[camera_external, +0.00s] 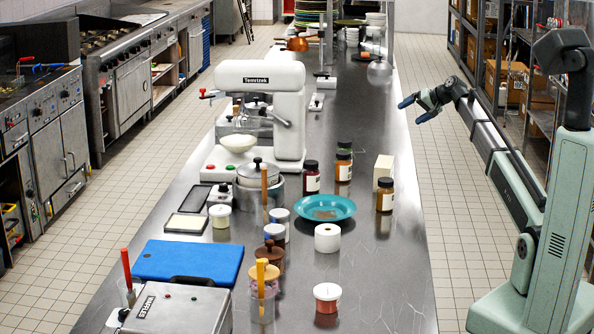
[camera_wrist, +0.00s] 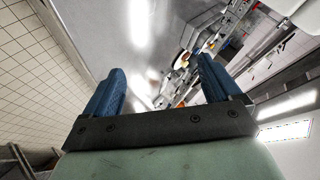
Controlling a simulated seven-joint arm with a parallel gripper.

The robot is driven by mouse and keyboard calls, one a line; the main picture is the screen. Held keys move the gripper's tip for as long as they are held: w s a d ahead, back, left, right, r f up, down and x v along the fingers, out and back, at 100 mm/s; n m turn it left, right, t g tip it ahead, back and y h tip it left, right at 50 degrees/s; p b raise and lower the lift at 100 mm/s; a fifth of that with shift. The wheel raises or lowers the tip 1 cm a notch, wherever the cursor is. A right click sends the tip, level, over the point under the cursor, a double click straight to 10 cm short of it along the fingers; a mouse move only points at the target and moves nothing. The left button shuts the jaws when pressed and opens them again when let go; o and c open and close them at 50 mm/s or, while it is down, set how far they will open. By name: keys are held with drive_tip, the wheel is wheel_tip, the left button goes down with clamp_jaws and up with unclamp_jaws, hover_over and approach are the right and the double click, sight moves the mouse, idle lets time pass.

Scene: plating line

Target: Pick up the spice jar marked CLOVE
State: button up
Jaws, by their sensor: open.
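Several spice jars with dark lids stand on the steel counter (camera_external: 375,285) in the external view. One with dark red contents (camera_external: 312,183) is beside the mixer, one with orange-brown contents (camera_external: 343,172) is right of it, partly covering another dark lid behind, and an amber one (camera_external: 384,200) is nearest the right edge. Their labels are too small to read, so I cannot tell which is CLOVE. My gripper (camera_external: 416,108) is open and empty, raised beyond the counter's right edge, apart from the jars. Its blue fingers (camera_wrist: 160,72) are spread in the wrist view, with nothing between them.
A teal plate (camera_external: 325,208) lies in front of the jars, and a cream box (camera_external: 383,170) stands beside the amber jar. The white mixer (camera_external: 262,95) is tall at the left. A white roll (camera_external: 327,238) and a small tub (camera_external: 327,297) stand nearer. The right aisle floor is clear.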

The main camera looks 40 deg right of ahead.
drive_tip(key=s+a+f+m+g, duration=0.1)
drive_tip(key=s+a+g, duration=0.1)
drive_tip(key=a, duration=0.4)
drive_tip(key=s+a+f+m+g, duration=0.1)
drive_tip(key=s+a+f+g, duration=0.1)
drive_tip(key=a, duration=0.5)
drive_tip(key=s+a+f+m+g, duration=0.1)
drive_tip(key=s+a+f+g, duration=0.1)
drive_tip(key=a, duration=0.4)
drive_tip(key=shift+s+a+f+m, duration=0.1)
drive_tip(key=shift+s+a+m, duration=0.05)
drive_tip(key=shift+s, duration=0.3)
drive_tip(key=shift+s+a+f+m, duration=0.1)
drive_tip(key=shift+s+m, duration=0.05)
drive_tip(key=shift+s, duration=0.3)
drive_tip(key=s+a+f+m+g+h, duration=0.1)
drive_tip(key=s+a+f+m+g, duration=0.15)
drive_tip(key=s+a, duration=0.45)
drive_tip(key=m+g+h, duration=0.2)
drive_tip(key=m, duration=0.1)
hover_over(385, 192)
drive_tip(key=w+d, duration=0.2)
drive_tip(key=d, duration=0.1)
drive_tip(key=shift+w+r, duration=0.15)
drive_tip(key=shift+r, duration=0.15)
drive_tip(key=shift+s+a+m, duration=0.3)
drive_tip(key=shift+a+m, duration=0.05)
drive_tip(key=shift+a, duration=0.15)
drive_tip(key=shift+f, duration=3.75)
drive_tip(key=shift+c, duration=0.3)
